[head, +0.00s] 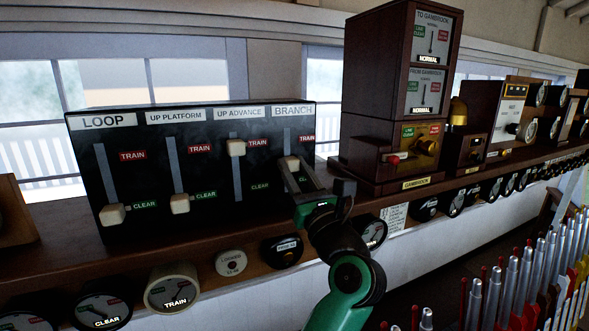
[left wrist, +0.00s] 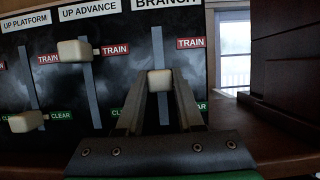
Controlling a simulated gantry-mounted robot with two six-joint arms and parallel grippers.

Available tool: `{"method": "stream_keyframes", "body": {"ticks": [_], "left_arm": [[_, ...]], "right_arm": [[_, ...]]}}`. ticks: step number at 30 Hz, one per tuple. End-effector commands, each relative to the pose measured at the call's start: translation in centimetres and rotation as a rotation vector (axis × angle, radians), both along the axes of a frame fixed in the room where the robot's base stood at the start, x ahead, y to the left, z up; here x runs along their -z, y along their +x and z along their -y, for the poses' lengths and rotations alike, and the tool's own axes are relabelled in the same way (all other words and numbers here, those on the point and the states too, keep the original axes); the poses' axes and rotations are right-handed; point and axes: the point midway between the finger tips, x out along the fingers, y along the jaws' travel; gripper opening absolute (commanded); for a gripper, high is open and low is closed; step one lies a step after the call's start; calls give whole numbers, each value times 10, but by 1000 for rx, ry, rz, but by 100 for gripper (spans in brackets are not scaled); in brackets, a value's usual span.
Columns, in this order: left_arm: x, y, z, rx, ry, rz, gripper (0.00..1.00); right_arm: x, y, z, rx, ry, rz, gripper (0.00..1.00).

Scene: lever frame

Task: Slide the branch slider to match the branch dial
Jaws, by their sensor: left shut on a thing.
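The black panel (head: 92,165) has vertical slots under LOOP, UP PLATFORM, UP ADVANCE and BRANCH labels. The pale branch slider knob (head: 288,162) is partly hidden by my left gripper (head: 301,178) in the head view. In the left wrist view, the branch slider knob (left wrist: 159,83) sits between the two fingers, which are shut on it. It is partway down its slot, below the TRAIN label (left wrist: 191,43) and above the CLEAR level. I cannot tell which dial is the branch dial. My right gripper is not in view.
The up advance knob (head: 236,148) is near TRAIN; the loop knob (head: 112,215) is near CLEAR. Dials under the shelf read CLEAR (head: 103,311) and TRAIN (head: 172,290). A wooden instrument (head: 370,100) stands right of the panel. Several levers (head: 510,275) are at lower right.

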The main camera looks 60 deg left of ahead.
Motion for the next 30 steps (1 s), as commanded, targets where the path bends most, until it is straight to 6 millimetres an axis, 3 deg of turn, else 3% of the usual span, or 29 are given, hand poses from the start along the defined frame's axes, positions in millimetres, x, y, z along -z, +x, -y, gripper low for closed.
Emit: {"method": "stream_keyframes", "body": {"ticks": [22,26,30], "left_arm": [[-1,0,0,0,1,1,0],[-15,0,0,0,1,2,0],[-42,0,0,0,2,3,0]], "right_arm": [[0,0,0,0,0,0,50],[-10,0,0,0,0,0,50],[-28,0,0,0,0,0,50]]}}
